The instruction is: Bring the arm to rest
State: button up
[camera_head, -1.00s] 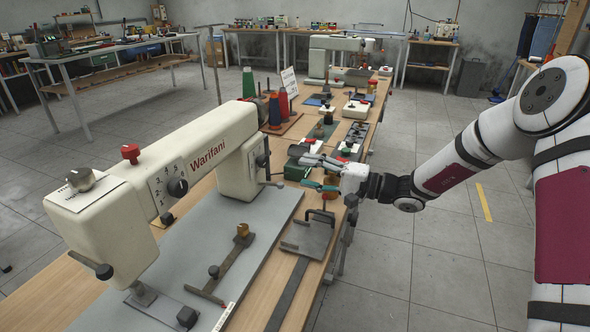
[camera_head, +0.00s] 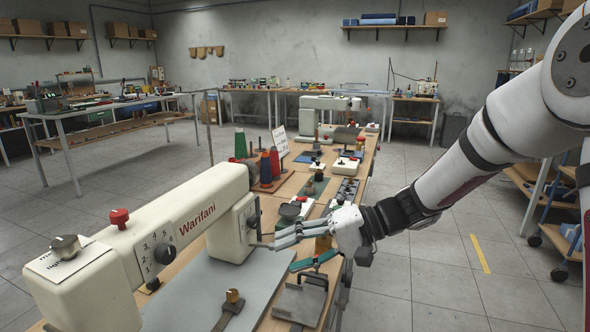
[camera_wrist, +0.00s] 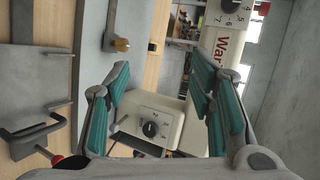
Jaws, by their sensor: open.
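My gripper (camera_head: 285,236) is over the right edge of the wooden workbench, beside the head of the cream Warifani sewing machine (camera_head: 200,211). In the wrist view my gripper (camera_wrist: 165,95) shows its two teal-padded fingers spread wide apart, with nothing between them. The machine's cream end with a black dial (camera_wrist: 151,129) shows beyond the gap between the fingers. My arm reaches in from the right side of the head view, bent at the elbow.
The workbench (camera_head: 252,312) carries a grey plate, a dark metal bracket (camera_head: 302,300), thread cones (camera_head: 268,165) and small parts. A second sewing machine (camera_head: 308,118) stands at the far end. Grey floor (camera_head: 415,280) is open to the right. A shelf cart (camera_head: 560,230) stands at the far right.

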jog(key=s+d+r+n+g+h, duration=0.1)
jog(key=s+d+r+h, duration=0.2)
jog(key=s, duration=0.6)
jog(key=s+d+r+h, duration=0.1)
jog(key=s+d+h, duration=0.25)
jog(key=s, duration=0.55)
jog(key=s+d+m+t+h, duration=0.25)
jog(key=s+d+h, duration=0.45)
jog(key=s+d, duration=0.55)
notch_tip(320, 180, up, 14)
jog(key=t+p, duration=0.3)
jog(key=p, duration=0.9)
jog(key=shift+f+n+p, duration=0.15)
jog(key=shift+n+p, duration=0.2)
jog(key=shift+n, duration=0.1)
